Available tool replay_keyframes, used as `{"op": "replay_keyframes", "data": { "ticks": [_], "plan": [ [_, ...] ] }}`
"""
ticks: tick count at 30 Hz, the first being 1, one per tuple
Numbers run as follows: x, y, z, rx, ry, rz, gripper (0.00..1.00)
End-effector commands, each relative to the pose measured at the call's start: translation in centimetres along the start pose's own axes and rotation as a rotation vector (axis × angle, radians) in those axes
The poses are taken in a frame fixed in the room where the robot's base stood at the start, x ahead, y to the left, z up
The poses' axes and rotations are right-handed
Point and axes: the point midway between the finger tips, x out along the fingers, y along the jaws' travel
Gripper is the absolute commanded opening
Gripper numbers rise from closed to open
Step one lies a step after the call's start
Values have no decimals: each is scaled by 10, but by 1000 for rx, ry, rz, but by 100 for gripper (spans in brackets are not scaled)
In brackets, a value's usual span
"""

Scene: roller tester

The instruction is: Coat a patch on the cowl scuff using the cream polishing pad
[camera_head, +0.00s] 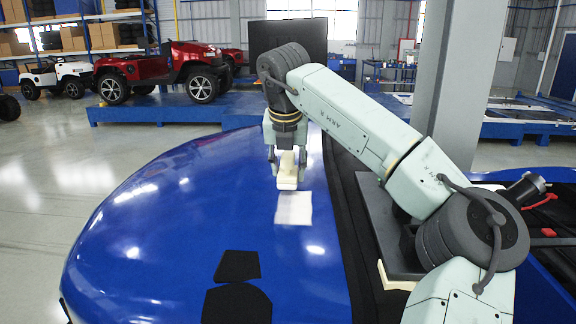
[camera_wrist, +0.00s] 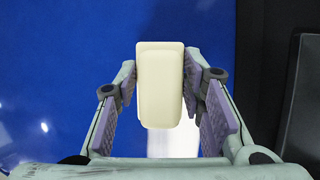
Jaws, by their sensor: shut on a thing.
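The cream polishing pad (camera_head: 288,171) is a rounded block held in my gripper (camera_head: 287,165). In the wrist view the pad (camera_wrist: 161,85) sits between the two purple-lined fingers of my gripper (camera_wrist: 161,92), which are shut on its sides. The cowl (camera_head: 150,215) is glossy blue and curved. A whitish scuff patch (camera_head: 294,208) lies on it, just in front of the pad in the head view. In the wrist view the patch (camera_wrist: 172,143) shows below the pad, partly hidden by it. I cannot tell whether the pad touches the cowl.
Black pads or cut-outs (camera_head: 238,267) mark the cowl's near part. A dark strip (camera_head: 345,220) borders the cowl on the right. A grey pillar (camera_head: 462,80) stands behind my arm. Red and white vehicles (camera_head: 165,72) stand in the background, the red one on a blue platform (camera_head: 160,108).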

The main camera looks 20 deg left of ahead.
Motion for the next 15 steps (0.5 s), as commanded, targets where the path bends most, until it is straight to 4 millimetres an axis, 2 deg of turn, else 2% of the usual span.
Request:
{"op": "replay_keyframes", "data": {
  "ticks": [15],
  "plan": [
    [5,0,-2,0,0,0,1]
  ]
}}
